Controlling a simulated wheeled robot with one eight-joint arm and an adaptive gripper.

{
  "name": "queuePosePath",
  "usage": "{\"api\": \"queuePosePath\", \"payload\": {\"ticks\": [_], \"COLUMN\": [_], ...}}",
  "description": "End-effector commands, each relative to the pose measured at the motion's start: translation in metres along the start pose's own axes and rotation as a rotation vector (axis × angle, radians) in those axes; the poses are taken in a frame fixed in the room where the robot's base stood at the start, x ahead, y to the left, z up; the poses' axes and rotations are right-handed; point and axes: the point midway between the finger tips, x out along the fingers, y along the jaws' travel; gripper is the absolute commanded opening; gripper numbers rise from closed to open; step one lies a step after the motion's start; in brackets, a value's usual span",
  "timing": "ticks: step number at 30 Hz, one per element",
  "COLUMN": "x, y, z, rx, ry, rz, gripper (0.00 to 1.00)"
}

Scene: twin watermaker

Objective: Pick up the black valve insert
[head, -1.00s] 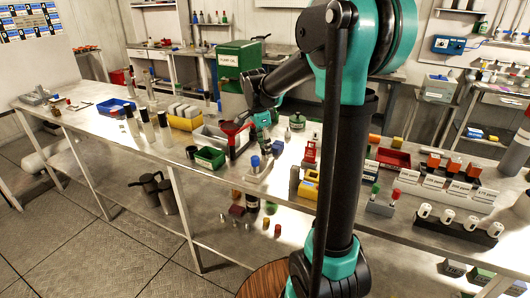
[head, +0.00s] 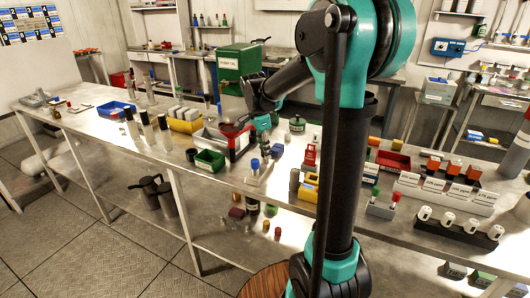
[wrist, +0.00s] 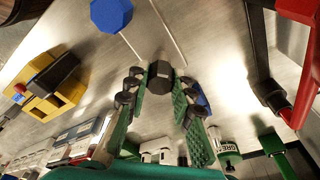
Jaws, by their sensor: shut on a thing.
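In the wrist view a dark, short cylinder, the black valve insert (wrist: 160,74), sits between the fingertips, its flat end face showing. My gripper (wrist: 160,88), with green padded fingers, is shut on it at the tips. In the head view my gripper (head: 265,140) is small, over the middle of the long bench, close to a red-framed piece (head: 239,144). The insert cannot be made out clearly in the head view.
Blue-topped items (head: 255,163) stand in front of my gripper. A green bin (head: 210,160) is to the left, a yellow bin (head: 185,121) behind it. The green Plant Oil box (head: 237,70) stands behind.

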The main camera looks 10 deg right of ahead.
Motion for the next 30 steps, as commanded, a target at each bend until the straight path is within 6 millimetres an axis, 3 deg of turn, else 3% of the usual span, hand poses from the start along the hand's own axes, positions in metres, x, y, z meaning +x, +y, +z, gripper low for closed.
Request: {"api": "queuePosePath", "payload": {"ticks": [8,24,30], "x": [-0.025,-0.155,-0.185], "y": [0.0,0.0,0.0], "z": [-0.004,-0.024,-0.028], "rx": [0.0,0.0,0.0], "ry": [0.0,0.0,0.0], "rz": [0.0,-0.001,-0.001], "gripper": [0.0,0.0,0.0]}}
